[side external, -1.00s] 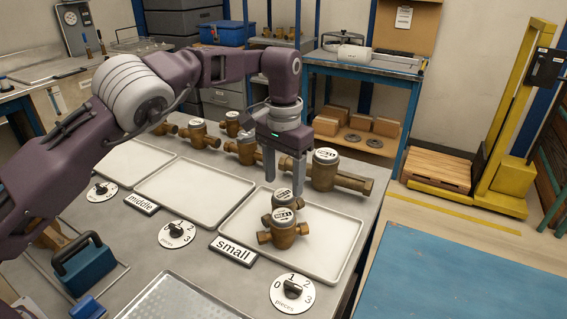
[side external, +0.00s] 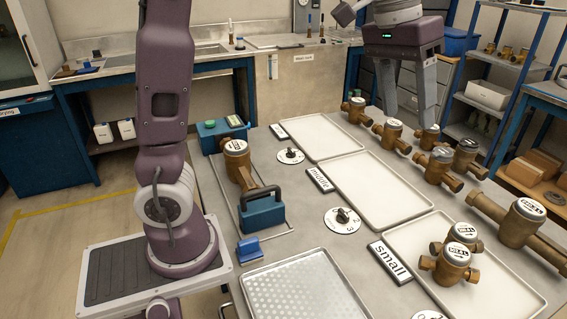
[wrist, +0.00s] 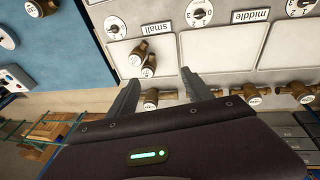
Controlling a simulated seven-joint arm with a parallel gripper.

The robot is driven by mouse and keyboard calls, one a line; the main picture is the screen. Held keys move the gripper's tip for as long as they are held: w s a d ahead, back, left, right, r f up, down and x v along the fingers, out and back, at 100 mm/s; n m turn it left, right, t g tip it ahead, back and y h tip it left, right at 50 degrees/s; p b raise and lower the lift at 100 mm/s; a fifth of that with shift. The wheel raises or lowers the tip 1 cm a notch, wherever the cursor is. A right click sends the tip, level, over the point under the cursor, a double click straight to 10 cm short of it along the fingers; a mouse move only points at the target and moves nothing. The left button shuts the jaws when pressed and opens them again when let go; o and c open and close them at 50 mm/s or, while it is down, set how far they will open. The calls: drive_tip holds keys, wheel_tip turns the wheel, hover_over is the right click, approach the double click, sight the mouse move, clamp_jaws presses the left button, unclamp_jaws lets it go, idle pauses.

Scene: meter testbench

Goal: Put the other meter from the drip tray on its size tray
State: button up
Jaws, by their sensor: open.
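Two small brass meters with white caps stand close together on the small tray (side external: 405,238), the rear one (side external: 463,233) and the front one (side external: 452,262). Both also show on that tray in the wrist view. My gripper (side external: 410,118) is open and empty, up over the back of the bench by the row of meters; its fingers (wrist: 160,76) point toward the trays in the wrist view. The perforated drip tray (side external: 300,285) is at the front; its visible part is empty and its near end is cut off.
The middle tray (side external: 380,190) and the far tray (side external: 318,137) are empty. Several brass meters stand behind the trays, including a large one (side external: 523,222) at right. Another brass meter (side external: 237,158) stands left near a blue-green block (side external: 263,208). Dials (side external: 344,219) and labels line the tray fronts.

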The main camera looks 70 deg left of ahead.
drive_tip(key=s+a+f+t+y, duration=0.1)
drive_tip(key=s+f, duration=0.2)
drive_tip(key=s, duration=0.8)
drive_tip(key=s+a+f+t+y, duration=0.1)
drive_tip(key=s+f, duration=0.3)
drive_tip(key=s, duration=0.7)
drive_tip(key=shift+s+a+f+m+t, duration=0.15)
drive_tip(key=shift+s+a+m+t, duration=0.15)
drive_tip(key=shift+s+a+t, duration=0.15)
drive_tip(key=shift+w, duration=0.15)
